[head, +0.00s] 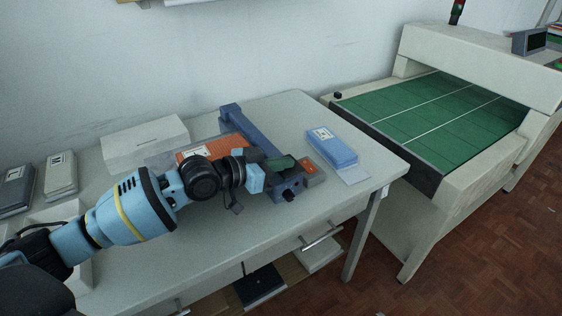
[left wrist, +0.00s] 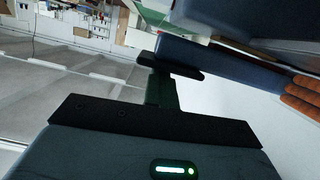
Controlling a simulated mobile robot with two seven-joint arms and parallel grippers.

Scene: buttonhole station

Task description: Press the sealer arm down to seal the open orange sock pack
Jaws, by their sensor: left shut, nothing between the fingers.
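The blue sealer (head: 262,142) stands on the white table, a long bar with a block at its back end and a black knob at its front. An orange sock pack (head: 233,145) lies at the bar's left, partly hidden by my left arm. My left gripper (head: 284,163) is shut and empty, over the front part of the sealer. In the left wrist view its dark fingertips (left wrist: 172,68) are close to a blue bar (left wrist: 218,59); whether they touch is unclear. Ribbed orange (left wrist: 302,98) shows at the right edge there. The pack's opening is hidden. My right gripper is out of view.
A blue pack (head: 332,147) lies right of the sealer, near the table edge (head: 385,165). A white box (head: 145,143) stands behind my arm, with grey packs (head: 61,174) at far left. A green conveyor (head: 430,110) stands beyond the table's right side.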

